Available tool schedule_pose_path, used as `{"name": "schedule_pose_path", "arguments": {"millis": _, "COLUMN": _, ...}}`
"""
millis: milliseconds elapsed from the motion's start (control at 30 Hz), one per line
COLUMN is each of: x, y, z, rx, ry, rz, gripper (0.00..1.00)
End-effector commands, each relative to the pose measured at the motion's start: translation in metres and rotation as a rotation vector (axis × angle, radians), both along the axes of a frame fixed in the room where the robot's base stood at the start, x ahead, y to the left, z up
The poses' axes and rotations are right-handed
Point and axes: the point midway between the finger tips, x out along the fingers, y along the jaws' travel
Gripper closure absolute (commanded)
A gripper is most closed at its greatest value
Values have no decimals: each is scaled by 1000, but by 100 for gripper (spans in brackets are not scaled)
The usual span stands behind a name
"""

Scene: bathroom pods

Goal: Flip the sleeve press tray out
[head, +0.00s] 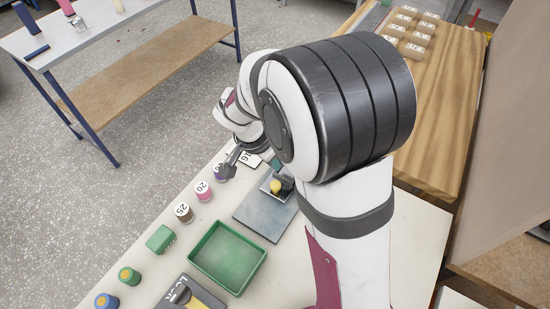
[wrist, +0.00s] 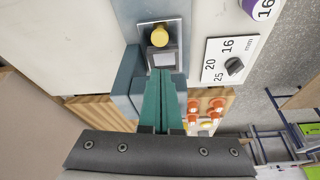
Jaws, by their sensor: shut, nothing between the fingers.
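The sleeve press shows in the head view as a flat blue-grey plate (head: 262,215) on the pale bench, with a small unit bearing a yellow knob (head: 276,186) at its far end. In the wrist view the yellow knob (wrist: 159,36) stands on a metal plate, above a small grey square (wrist: 163,61). A blue-grey block (wrist: 126,82) rises left of my fingers. I cannot tell which part is the tray. My gripper (wrist: 162,74) has its teal fingers together and empty, tips just below the grey square; contact is unclear. My arm hides much of this area in the head view.
A dial panel marked 16, 20, 25 mm (wrist: 232,60) lies right of the press. In the head view, small numbered pots (head: 184,212), a green block (head: 160,239) and a green bin (head: 228,258) stand nearby. A wooden counter (head: 440,120) lies behind my arm.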

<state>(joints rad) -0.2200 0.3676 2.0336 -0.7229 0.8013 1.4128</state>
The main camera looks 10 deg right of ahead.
Motion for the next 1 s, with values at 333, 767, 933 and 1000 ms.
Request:
{"name": "schedule_pose_path", "arguments": {"millis": 333, "x": 10, "y": -19, "z": -64, "rx": 0, "ry": 6, "rz": -2, "gripper": 100}}
{"name": "schedule_pose_path", "arguments": {"millis": 767, "x": 14, "y": -24, "z": -82, "rx": 2, "ry": 2, "rz": -1, "gripper": 100}}
{"name": "schedule_pose_path", "arguments": {"millis": 933, "x": 12, "y": -21, "z": -81, "rx": 2, "ry": 2, "rz": 0, "gripper": 100}}
{"name": "schedule_pose_path", "arguments": {"millis": 1000, "x": 4, "y": -12, "z": -81, "rx": 2, "ry": 2, "rz": 3, "gripper": 100}}
